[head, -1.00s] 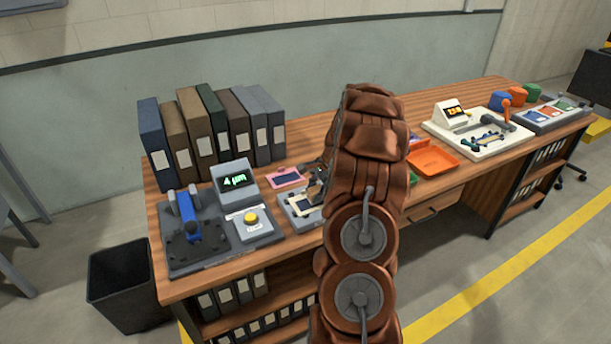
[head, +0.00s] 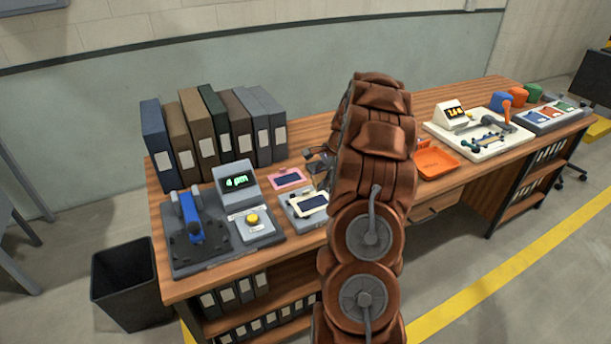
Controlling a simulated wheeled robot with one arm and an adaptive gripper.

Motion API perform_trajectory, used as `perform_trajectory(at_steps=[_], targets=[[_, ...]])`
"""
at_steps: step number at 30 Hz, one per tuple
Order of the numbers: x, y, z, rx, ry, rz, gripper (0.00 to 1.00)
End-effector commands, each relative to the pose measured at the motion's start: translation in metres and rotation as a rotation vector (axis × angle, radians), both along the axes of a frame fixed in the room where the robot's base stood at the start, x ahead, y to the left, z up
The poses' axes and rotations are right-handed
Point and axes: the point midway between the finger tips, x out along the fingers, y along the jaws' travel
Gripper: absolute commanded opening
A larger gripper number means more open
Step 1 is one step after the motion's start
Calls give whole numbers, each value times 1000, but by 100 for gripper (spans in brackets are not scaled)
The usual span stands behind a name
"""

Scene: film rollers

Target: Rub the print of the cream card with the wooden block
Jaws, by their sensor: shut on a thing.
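The cream card (head: 300,212) lies on a grey plate (head: 293,221) near the front edge of the bench, left of my arm. A dark print shows on it, and its right end is close to my arm. My gripper (head: 320,174) is just behind the card, mostly hidden by my brown arm. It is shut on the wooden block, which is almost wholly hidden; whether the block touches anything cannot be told.
A pink card (head: 288,178) lies behind the plate. A grey device with a lit display (head: 236,181) and yellow button stands left, beside a blue-handled tool (head: 190,217). Several binders (head: 212,130) line the back. An orange tray (head: 437,163) lies right of my arm.

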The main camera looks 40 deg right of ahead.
Motion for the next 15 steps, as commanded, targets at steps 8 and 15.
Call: perform_trajectory(at_steps=[8, 15], targets=[[2, 2, 18, 0, -1, 4, 4], [3, 3, 27, -1, -1, 6, 4]])
